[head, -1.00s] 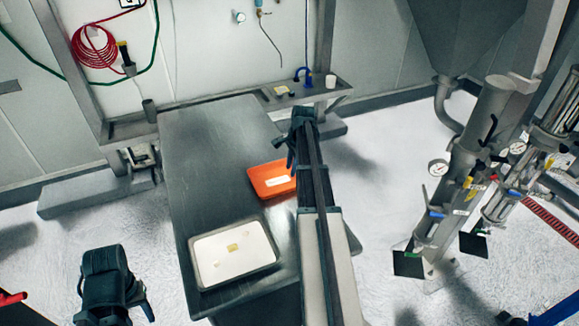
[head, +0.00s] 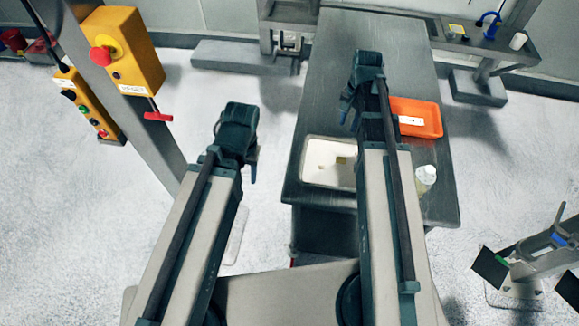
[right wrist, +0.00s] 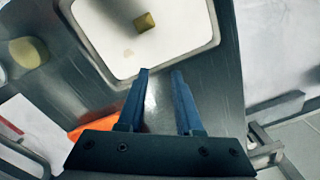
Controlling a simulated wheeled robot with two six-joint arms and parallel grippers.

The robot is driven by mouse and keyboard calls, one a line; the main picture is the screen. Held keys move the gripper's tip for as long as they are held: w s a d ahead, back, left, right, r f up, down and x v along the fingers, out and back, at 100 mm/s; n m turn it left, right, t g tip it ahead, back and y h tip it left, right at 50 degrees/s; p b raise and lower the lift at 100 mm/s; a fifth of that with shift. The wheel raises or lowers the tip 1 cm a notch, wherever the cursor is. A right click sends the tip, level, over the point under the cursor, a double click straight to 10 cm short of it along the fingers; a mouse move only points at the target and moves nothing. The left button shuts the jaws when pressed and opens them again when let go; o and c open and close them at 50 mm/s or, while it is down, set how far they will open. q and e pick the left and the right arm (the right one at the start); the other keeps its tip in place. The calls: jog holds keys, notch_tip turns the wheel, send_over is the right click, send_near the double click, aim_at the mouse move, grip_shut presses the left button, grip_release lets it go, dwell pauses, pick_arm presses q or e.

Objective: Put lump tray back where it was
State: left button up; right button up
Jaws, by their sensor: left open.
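A shallow white tray (head: 313,175) with a metal rim sits on the near left part of the steel table. A small yellowish piece lies in it, with a paler bit beside it. An orange tray (head: 428,119) with a white label lies further back on the right. I cannot tell from looks which one is the lump tray. My right gripper (head: 347,108) is over the table; in the right wrist view its fingers (right wrist: 158,72) are apart and empty, at the white tray's edge. The right arm hides part of both trays. My left gripper (head: 253,168) is open and empty, left of the table.
A pale bottle (head: 426,178) stands at the table's near right, beside my right arm. A yellow control box (head: 123,55) on a post is at the left. Pipework (head: 550,255) stands at the right. The back of the steel table (head: 360,32) is clear.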

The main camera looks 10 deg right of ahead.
jog(key=s+a+n, duration=0.6)
jog(key=s+a, duration=0.1)
jog(key=a, duration=0.3)
jog(key=s+a+n+h, duration=0.1)
jog(key=s+a+n, duration=0.6)
jog(key=a, duration=0.3)
jog(key=shift+s+a+h, duration=0.3)
jog(key=shift+s+a, duration=0.05)
jog(key=shift+a, duration=0.05)
notch_tip(320, 180, down, 4)
jog(key=b, duration=0.4)
